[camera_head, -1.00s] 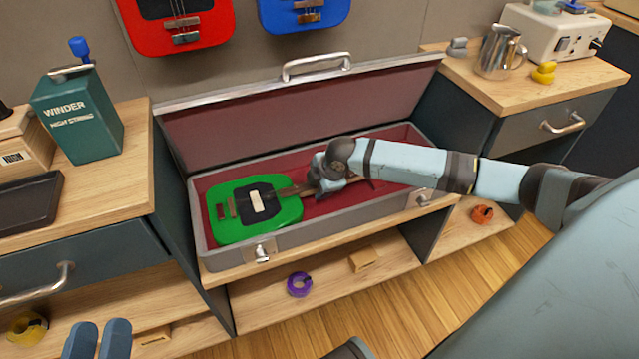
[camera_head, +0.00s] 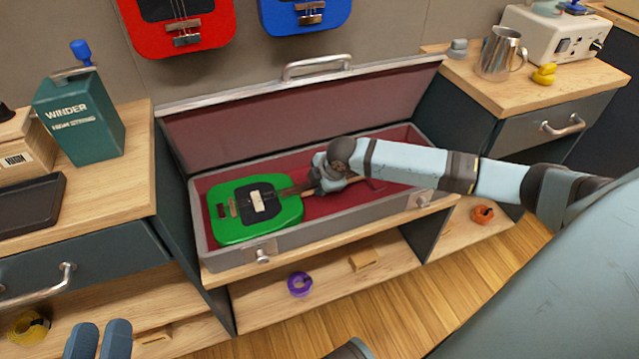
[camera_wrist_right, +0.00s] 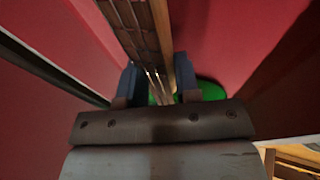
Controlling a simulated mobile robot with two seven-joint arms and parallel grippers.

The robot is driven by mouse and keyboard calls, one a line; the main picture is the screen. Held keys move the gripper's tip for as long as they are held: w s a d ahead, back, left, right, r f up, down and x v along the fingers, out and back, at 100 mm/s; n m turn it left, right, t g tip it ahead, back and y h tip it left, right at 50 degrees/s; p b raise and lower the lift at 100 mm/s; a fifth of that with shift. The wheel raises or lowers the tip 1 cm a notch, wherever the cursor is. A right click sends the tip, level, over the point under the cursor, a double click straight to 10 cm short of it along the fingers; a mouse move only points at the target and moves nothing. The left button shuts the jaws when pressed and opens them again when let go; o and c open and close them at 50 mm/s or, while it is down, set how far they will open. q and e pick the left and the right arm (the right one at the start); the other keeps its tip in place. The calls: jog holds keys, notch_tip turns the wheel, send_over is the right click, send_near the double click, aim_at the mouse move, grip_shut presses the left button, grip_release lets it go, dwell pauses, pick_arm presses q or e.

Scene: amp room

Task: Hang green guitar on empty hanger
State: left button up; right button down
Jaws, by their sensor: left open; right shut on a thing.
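The green guitar (camera_head: 229,228) lies in the open grey case with red lining (camera_head: 318,230), its body at the left end and its neck pointing right. My right gripper (camera_head: 318,180) is down in the case, shut on the guitar's neck. In the right wrist view the neck (camera_wrist_right: 143,38) runs between the two fingers (camera_wrist_right: 158,82), with a bit of green body behind. My left gripper (camera_head: 98,340) is open and empty at the bottom left, in front of the lower shelf. The empty hanger is not in view.
A red guitar (camera_head: 178,28) and a blue guitar (camera_head: 304,14) hang on the wall above the case lid (camera_head: 300,112). A green winder box (camera_head: 80,118) stands on the left counter. A metal pitcher (camera_head: 498,55) stands on the right counter.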

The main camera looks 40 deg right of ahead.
jog(key=shift+w+r+p, duration=0.1)
jog(key=shift+r+p, duration=1.1)
jog(key=shift+r, duration=0.35)
jog(key=shift+r+p, duration=1)
jog(key=shift+p, duration=0.4)
jog(key=shift+r+p, duration=0.7)
jog(key=shift+p, duration=0.1)
jog(key=shift+r+p, duration=0.6)
jog(key=shift+p, duration=0.15)
pick_arm(q)
jog(key=s+a+f+g+y+p, duration=0.3)
jog(key=a+f+g+y+p, duration=0.2)
jog(key=f, duration=0.3)
jog(key=shift+a+f+g+p, duration=0.35)
jog(key=shift+a+g+p, duration=0.1)
jog(key=shift+a, duration=0.2)
pick_arm(e)
jog(key=shift+r, duration=2.6)
